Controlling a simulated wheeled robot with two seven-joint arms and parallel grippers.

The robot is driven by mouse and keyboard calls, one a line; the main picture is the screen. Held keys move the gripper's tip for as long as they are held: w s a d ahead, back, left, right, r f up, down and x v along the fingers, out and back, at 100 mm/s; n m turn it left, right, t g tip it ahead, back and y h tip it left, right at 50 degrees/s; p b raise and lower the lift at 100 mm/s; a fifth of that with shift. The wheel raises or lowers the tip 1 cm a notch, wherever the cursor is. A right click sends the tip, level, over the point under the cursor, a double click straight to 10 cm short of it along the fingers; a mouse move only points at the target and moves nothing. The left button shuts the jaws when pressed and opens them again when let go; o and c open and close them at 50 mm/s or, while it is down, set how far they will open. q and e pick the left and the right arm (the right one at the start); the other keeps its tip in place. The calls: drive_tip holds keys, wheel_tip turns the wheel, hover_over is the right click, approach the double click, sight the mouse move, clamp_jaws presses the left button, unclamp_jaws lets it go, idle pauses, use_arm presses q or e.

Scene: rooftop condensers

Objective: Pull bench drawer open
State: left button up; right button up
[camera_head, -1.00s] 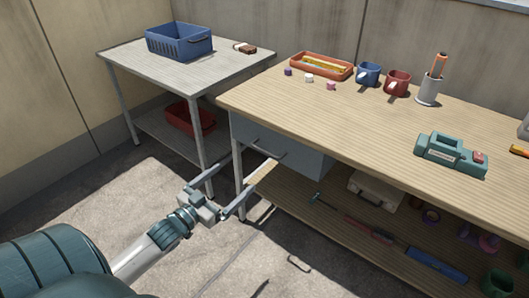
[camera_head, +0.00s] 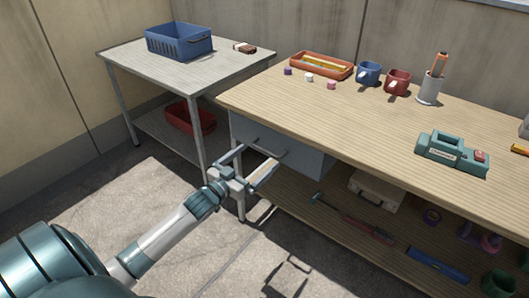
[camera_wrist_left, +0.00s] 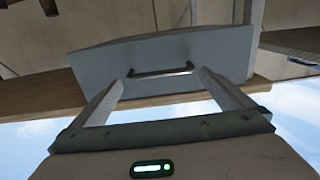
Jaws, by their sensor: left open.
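The bench drawer (camera_head: 308,160) is a grey-blue front under the left end of the wooden bench top, and it looks closed. Its dark bar handle (camera_head: 268,147) runs across the front. My left gripper (camera_head: 259,157) is open in front of the drawer, with its fingers pointing at the handle. In the left wrist view the drawer front (camera_wrist_left: 165,50) fills the upper middle. The handle (camera_wrist_left: 160,71) lies between the tips of the open left gripper (camera_wrist_left: 160,78), with nothing held. I cannot tell the remaining distance to it. My right gripper is not in view.
The bench top (camera_head: 330,108) carries an orange tray (camera_head: 321,66), mugs and a green device (camera_head: 452,153). Its lower shelf holds a case (camera_head: 376,191) and tools. A grey table (camera_head: 210,68) with a blue basket (camera_head: 179,42) stands left. The floor in front is clear.

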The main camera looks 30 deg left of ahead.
sight(264, 150)
use_arm(q)
drive_tip(key=shift+w+d, duration=0.2)
drive_tip(key=shift+w, duration=2.55)
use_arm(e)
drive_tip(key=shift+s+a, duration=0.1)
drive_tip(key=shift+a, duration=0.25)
use_arm(q)
drive_tip(key=c, duration=1.2)
drive_tip(key=shift+o, duration=0.2)
drive_tip(key=shift+s, duration=0.1)
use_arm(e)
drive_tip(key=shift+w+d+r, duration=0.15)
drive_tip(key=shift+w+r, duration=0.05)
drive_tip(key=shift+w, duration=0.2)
